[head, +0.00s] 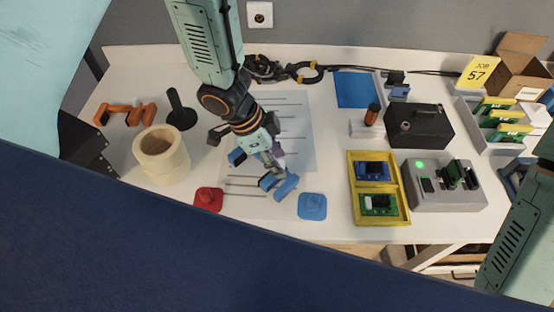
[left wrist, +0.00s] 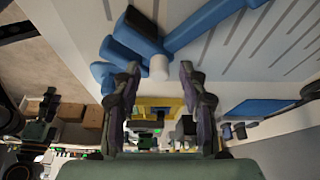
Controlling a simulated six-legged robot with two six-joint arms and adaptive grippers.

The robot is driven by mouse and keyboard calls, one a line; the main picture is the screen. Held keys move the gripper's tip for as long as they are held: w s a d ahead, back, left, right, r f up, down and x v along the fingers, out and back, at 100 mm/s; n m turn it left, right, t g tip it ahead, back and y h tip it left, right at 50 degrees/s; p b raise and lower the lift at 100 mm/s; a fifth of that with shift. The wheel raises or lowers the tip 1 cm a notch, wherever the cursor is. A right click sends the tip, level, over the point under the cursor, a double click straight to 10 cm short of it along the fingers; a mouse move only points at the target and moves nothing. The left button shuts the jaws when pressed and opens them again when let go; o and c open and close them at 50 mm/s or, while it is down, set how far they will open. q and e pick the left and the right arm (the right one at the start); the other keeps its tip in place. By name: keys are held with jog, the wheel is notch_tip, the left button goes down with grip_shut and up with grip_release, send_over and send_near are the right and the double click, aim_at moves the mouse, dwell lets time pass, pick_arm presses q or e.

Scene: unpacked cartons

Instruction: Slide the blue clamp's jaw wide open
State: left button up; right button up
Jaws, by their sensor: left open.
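The blue clamp (head: 287,186) lies on the lined white sheet at the middle front of the table; my left gripper partly hides it. In the left wrist view the clamp's blue bar (left wrist: 210,22) runs to the upper right from a blue jaw block (left wrist: 133,42) with a black top and a white round pad. I cannot tell how far apart its jaws are. My left gripper (head: 269,165) is over the clamp. In the left wrist view its fingers (left wrist: 160,98) are open, with the white pad just beyond the tips. My right gripper is out of view.
A red block (head: 208,199) and a blue block (head: 312,206) flank the clamp in front. A tape roll (head: 161,155) and orange clamp (head: 125,112) stand left. A yellow tray (head: 354,188) with boards and a grey fixture (head: 443,194) are right. A cable crosses behind.

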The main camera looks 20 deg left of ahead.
pick_arm(q)
jog(key=shift+s+d+r, duration=0.1)
jog(key=shift+d+r, duration=0.05)
jog(key=shift+d, duration=0.1)
jog(key=shift+w+a, duration=0.15)
jog(key=shift+w, duration=0.05)
jog(key=c, duration=0.4)
jog(key=shift+s, duration=0.2)
jog(key=c, duration=0.5)
jog(key=shift+w, duration=0.1)
grip_shut()
jog(key=shift+w, duration=0.1)
